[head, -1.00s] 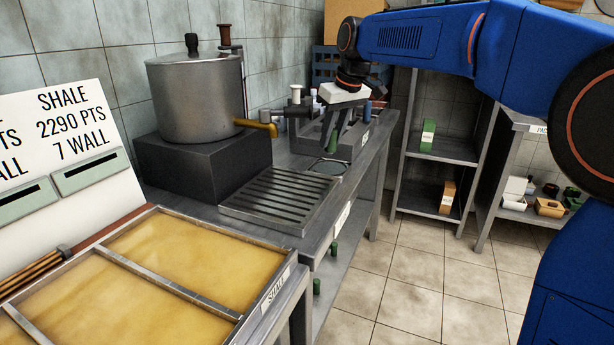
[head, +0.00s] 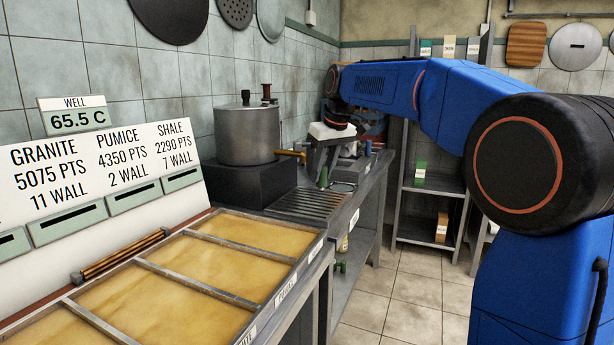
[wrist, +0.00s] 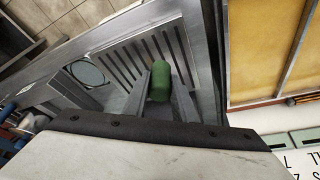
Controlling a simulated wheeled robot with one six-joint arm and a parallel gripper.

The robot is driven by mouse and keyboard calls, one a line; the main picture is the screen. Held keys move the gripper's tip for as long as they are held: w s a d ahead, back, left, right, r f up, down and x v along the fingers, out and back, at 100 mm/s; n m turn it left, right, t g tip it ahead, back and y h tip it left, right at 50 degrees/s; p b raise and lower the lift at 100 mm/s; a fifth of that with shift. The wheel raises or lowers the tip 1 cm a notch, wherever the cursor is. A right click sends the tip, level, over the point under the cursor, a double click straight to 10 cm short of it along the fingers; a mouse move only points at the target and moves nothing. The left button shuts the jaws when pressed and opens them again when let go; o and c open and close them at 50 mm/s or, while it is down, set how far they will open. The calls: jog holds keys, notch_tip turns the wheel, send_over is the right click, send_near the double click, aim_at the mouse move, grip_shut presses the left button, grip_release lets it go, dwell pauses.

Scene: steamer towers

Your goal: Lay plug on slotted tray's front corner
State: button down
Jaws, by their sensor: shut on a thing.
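The plug is a small green cylinder (wrist: 160,82), held between the fingers of my gripper (wrist: 161,92) in the wrist view. In the head view my gripper (head: 322,172) points down beside the pot, with the green plug (head: 323,178) at its fingertips. The slotted tray (head: 308,203) is a grey metal tray with dark slots on the counter. In the wrist view the slotted tray (wrist: 128,62) lies below and beyond the plug. The plug appears above the tray's far end in the head view; I cannot tell the exact height.
A steel pot (head: 247,135) stands on a dark block (head: 240,182) left of the tray, its brass tap (head: 288,153) pointing toward my gripper. A round plate (wrist: 87,72) lies beside the tray. Framed yellow basins (head: 215,258) fill the front. A shelf rack (head: 432,200) stands right.

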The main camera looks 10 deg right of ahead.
aim_at(322, 188)
jog(key=shift+s+a, duration=0.2)
jog(key=shift+r, duration=0.15)
jog(key=shift+f, duration=3.05)
jog(key=shift+f, duration=0.3)
jog(key=c, duration=1.4)
grip_release()
jog(key=v, duration=1.7)
jog(key=shift+s+d+r, duration=0.1)
jog(key=shift+r, duration=0.05)
